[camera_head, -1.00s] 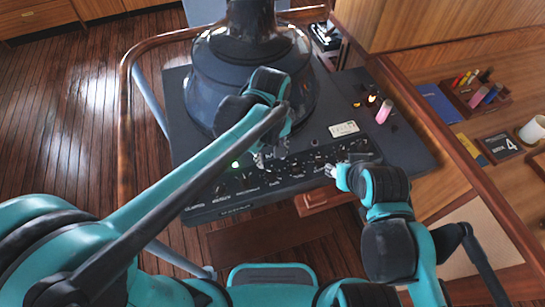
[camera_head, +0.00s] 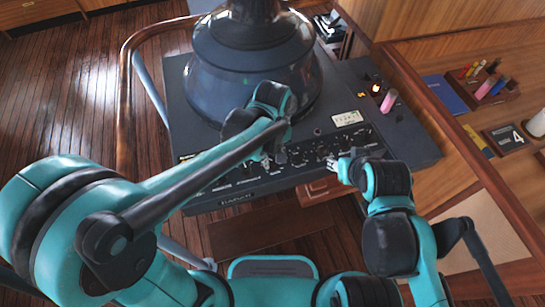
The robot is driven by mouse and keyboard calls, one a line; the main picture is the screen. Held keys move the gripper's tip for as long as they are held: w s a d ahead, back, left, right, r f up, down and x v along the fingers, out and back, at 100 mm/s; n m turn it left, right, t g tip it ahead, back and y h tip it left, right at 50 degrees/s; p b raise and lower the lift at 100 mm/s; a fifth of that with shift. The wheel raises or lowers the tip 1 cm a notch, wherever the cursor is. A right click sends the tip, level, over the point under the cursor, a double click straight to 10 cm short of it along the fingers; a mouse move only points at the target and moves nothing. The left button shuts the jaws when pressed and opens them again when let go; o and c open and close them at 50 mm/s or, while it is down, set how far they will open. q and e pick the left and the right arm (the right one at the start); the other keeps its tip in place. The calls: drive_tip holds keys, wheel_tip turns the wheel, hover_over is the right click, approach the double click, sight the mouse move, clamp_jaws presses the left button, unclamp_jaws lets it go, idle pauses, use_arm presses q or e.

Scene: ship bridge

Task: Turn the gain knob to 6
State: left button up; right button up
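The dark control panel (camera_head: 225,199) lies in front of me, with a row of small black knobs and white markings along its front. I cannot tell which knob is the gain knob, nor read its setting. My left gripper (camera_head: 273,160) points down at the middle of the panel, close to the knobs; its arm hides the panel's left part. My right gripper (camera_head: 333,163) is at the knobs on the right side of the panel. Both sets of fingers are small in view, so I cannot tell whether either is open or touching a knob.
A large dark pedestal (camera_head: 250,70) stands behind the panel. A pink marker (camera_head: 389,101) and a white label (camera_head: 347,118) are on the console's right. A wooden rail edges the console. A side desk holds a blue book (camera_head: 446,94), a calendar block (camera_head: 505,138) and a white cup (camera_head: 537,123).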

use_arm(q)
clamp_jaws()
drive_tip(key=m, duration=0.3)
drive_tip(key=shift+m, duration=0.4)
drive_tip(key=m, duration=0.4)
drive_tip(key=shift+m, duration=0.3)
drive_tip(key=m, duration=0.3)
drive_tip(key=shift+m, duration=0.3)
drive_tip(key=shift+m+p, duration=0.3)
drive_tip(key=shift+m, duration=1.6)
drive_tip(key=o, duration=1)
unclamp_jaws()
drive_tip(key=shift+c, duration=0.2)
